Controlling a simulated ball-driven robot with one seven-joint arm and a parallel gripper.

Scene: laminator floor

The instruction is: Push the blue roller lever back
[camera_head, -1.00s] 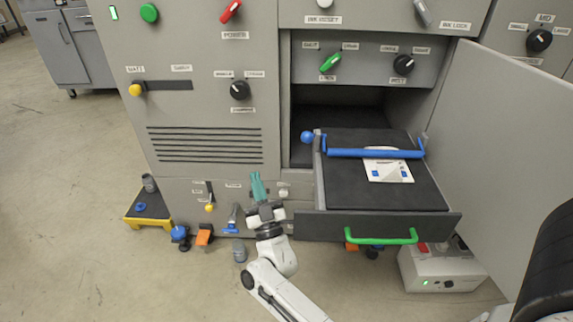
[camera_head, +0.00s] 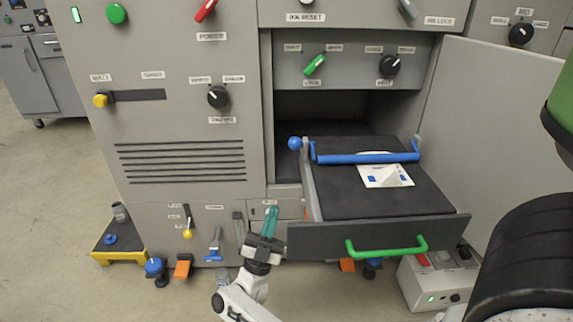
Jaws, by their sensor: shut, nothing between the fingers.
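A blue ball knob (camera_head: 295,143) stands at the left rear edge of the pulled-out drawer (camera_head: 335,200), by the compartment opening. A blue roller bar (camera_head: 367,158) lies across the drawer's dark bed, behind a white sheet with blue marks (camera_head: 386,175). I cannot tell how the knob joins the bar. My gripper (camera_head: 270,215), with teal fingers, is shut and empty. It points up and away from me, in front of the cabinet and just left of the drawer front. In the picture it is well below the blue knob and apart from it.
The drawer front has a green handle (camera_head: 388,249). An open grey door (camera_head: 480,140) stands at the right, with a white box (camera_head: 435,278) on the floor below. Pedals (camera_head: 183,268) and a yellow-edged step (camera_head: 120,243) are at the lower left.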

